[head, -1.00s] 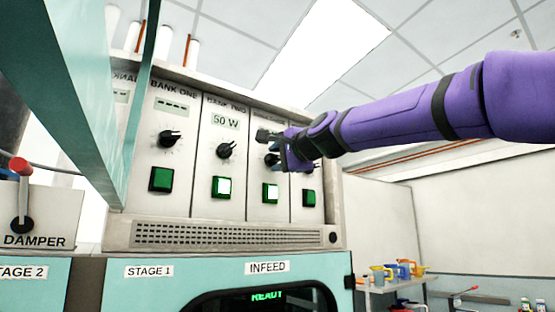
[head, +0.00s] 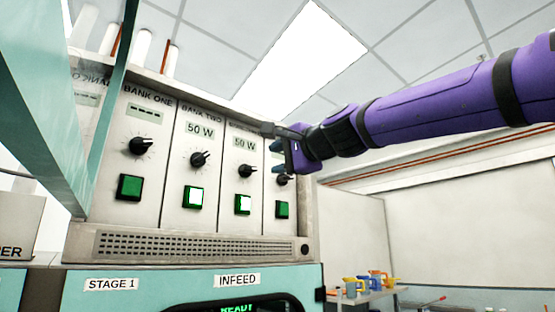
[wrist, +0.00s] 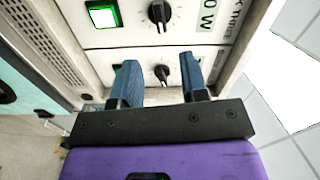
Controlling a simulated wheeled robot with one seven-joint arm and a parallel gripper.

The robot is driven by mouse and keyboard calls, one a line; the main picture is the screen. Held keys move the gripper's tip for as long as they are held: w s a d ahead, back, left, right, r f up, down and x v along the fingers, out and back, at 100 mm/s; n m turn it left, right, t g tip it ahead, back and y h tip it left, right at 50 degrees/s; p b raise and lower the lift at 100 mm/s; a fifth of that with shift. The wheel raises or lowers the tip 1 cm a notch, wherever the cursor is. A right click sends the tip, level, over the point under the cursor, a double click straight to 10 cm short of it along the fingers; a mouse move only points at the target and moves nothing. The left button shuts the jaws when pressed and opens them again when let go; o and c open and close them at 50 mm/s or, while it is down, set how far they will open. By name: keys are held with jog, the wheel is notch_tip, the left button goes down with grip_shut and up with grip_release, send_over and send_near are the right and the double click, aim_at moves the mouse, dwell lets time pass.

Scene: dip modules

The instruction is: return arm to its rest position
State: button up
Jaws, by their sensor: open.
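My purple arm reaches in from the right in the head view, and my gripper (head: 272,148) is near the upper right of the control panel (head: 232,220). In the wrist view my gripper (wrist: 160,82) has its two blue fingers spread apart with nothing between them. A black knob (wrist: 161,73) on the panel shows beyond the gap between the fingers. It also shows in the head view (head: 283,180), just below the gripper. I cannot tell exactly how far the fingertips are from the panel.
The panel has several knobs and green buttons, and two displays read 50 W, one on bank two (head: 200,130). A teal frame post (head: 112,110) stands at the left. A cart with coloured jugs (head: 365,284) is at the lower right. Open room lies right of the panel.

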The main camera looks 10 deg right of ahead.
dwell(0.3)
jog(key=s+d+f+n+g+h, duration=0.3)
jog(key=s+d+f, duration=0.4)
jog(key=f, duration=0.7)
jog(key=s+d+f+n+g+h, duration=0.3)
jog(key=s+d+f, duration=0.5)
jog(key=f, duration=0.6)
jog(key=s+d+f+n+g+h, duration=0.3)
jog(key=s+d+f, duration=0.5)
jog(key=s+f, duration=0.3)
notch_tip(320, 180, down, 4)
jog(key=shift+s+n+g+h, duration=0.15)
jog(key=shift+n+g+h, duration=0.15)
jog(key=shift+g+h, duration=0.15)
dwell(0.5)
